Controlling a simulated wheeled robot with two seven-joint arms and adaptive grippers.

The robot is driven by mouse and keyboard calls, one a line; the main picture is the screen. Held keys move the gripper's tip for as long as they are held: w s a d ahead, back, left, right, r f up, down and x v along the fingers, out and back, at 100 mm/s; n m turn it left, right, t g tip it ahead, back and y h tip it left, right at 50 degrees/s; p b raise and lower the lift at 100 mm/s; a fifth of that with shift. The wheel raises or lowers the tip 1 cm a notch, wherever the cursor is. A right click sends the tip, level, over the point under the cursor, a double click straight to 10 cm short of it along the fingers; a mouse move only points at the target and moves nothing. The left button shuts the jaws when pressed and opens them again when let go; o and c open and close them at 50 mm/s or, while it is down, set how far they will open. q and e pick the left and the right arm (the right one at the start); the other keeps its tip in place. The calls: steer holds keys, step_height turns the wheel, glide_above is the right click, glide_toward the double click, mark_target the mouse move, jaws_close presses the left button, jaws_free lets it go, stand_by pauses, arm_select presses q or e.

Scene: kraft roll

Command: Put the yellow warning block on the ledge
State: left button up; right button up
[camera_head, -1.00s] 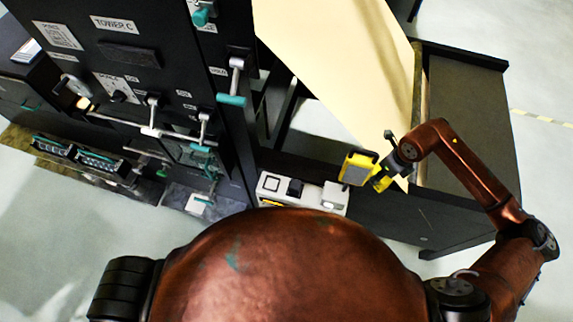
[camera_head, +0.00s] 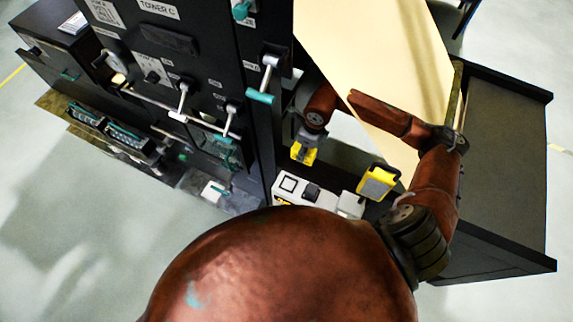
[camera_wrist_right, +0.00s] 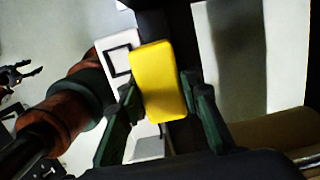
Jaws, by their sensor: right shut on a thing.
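The yellow warning block (camera_head: 303,157) is in my right gripper (camera_head: 306,148), left of the paper sheet and above the white-and-grey box in the head view. In the right wrist view the block (camera_wrist_right: 157,80) shows a plain yellow face between the two dark fingers (camera_wrist_right: 158,112). The block looks tilted there. I cannot tell for certain which surface is the ledge; a dark beam (camera_head: 345,156) runs behind the box. A small dark claw with spread fingers at the wrist view's left edge looks like my left gripper (camera_wrist_right: 20,76); the head view does not show it.
The white-and-grey box (camera_head: 318,196) lies close below my right gripper. A yellow device with a grey face (camera_head: 378,182) stands to its right. The dark tower (camera_head: 205,50) with protruding handles rises at left. A cream paper sheet (camera_head: 385,60) slopes behind my right arm.

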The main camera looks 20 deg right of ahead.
arm_select(q)
steer(key=o, duration=0.5)
steer(key=shift+w+a+f+b, duration=0.1)
steer(key=shift+w+f+b, duration=0.15)
steer(key=shift+f+b, duration=0.2)
steer(key=shift+w+a+f+b, duration=0.1)
steer(key=shift+w+f+b, duration=0.1)
steer(key=shift+f+b, duration=0.25)
steer(key=shift+c, duration=0.2)
arm_select(e)
step_height(320, 180, down, 4)
steer(key=shift+f, duration=0.25)
arm_select(q)
steer(key=shift+o, duration=0.7)
steer(key=shift+w+f, duration=0.1)
steer(key=shift+w, duration=0.05)
arm_select(e)
steer(key=shift+f, duration=0.3)
step_height(320, 180, down, 4)
steer(key=shift+a+r+b, duration=0.1)
steer(key=shift+r+b, duration=0.05)
steer(key=shift+b, duration=0.75)
steer(key=shift+f, duration=0.4)
arm_select(q)
steer(key=shift+s+f, duration=0.2)
steer(key=shift+f, duration=0.3)
steer(key=shift+s+f, duration=0.15)
steer(key=shift+f, duration=0.3)
arm_select(e)
steer(key=shift+w, duration=0.1)
